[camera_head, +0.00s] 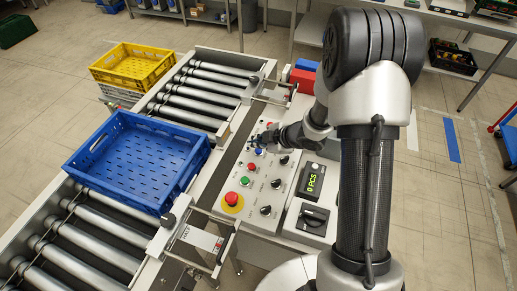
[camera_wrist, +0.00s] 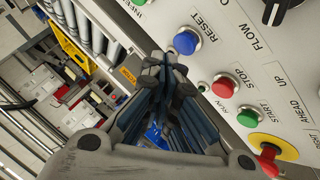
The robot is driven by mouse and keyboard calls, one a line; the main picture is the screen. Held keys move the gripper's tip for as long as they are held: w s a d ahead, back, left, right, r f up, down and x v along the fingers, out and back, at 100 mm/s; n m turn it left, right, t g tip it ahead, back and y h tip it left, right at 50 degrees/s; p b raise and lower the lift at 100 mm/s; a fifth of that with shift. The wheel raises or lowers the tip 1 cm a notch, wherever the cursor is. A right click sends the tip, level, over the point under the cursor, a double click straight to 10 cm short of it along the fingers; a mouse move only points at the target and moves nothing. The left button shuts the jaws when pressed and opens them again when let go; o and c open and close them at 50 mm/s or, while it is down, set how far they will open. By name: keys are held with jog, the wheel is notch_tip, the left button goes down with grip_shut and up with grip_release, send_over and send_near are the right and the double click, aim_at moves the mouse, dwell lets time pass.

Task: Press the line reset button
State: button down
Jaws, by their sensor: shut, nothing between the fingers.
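The blue button beside the word RESET (camera_wrist: 187,41) is on the light control panel in the wrist view, with nothing over it. In the head view it shows small and blue (camera_head: 259,152), just below my gripper (camera_head: 257,140). In the wrist view my gripper (camera_wrist: 168,62) is shut and empty. Its fingertips point toward the panel edge, just left of and below the blue button in the picture. They look apart from the button, but the exact gap is hard to tell.
A red STOP button (camera_wrist: 224,86), a green START button (camera_wrist: 249,117) and a red emergency stop (camera_head: 232,198) on a yellow base are close by. Black knobs (camera_head: 265,211) line the panel's right side. A blue crate (camera_head: 195,160) sits on the rollers to the left.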

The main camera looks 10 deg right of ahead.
aim_at(257, 152)
notch_tip(257, 152, up, 5)
jog(key=p, duration=0.4)
jog(key=shift+f, duration=0.15)
dwell(0.5)
jog(key=s+d+r+m+t+h+b, duration=0.1)
jog(key=s+d+r+m+h+b, duration=0.2)
jog(key=r, duration=0.5)
jog(key=s+d+r+m+h+b, duration=0.1)
jog(key=s+d+r+m+h, duration=0.1)
jog(key=d+r+m+h, duration=0.4)
jog(key=s+a+m+g+y+b, duration=0.1)
jog(key=s+a+m, duration=0.1)
jog(key=s, duration=0.6)
jog(key=s+a+r+m+g+y+b, duration=0.1)
jog(key=s+a+m, duration=0.2)
jog(key=s, duration=0.6)
jog(key=s+a+r+m+g+y+b, duration=0.1)
jog(key=s+a+m, duration=0.1)
jog(key=s, duration=0.7)
jog(key=shift+s+a+r+m+b, duration=0.15)
jog(key=shift+a+r+m+b, duration=0.15)
jog(key=shift+a, duration=0.35)
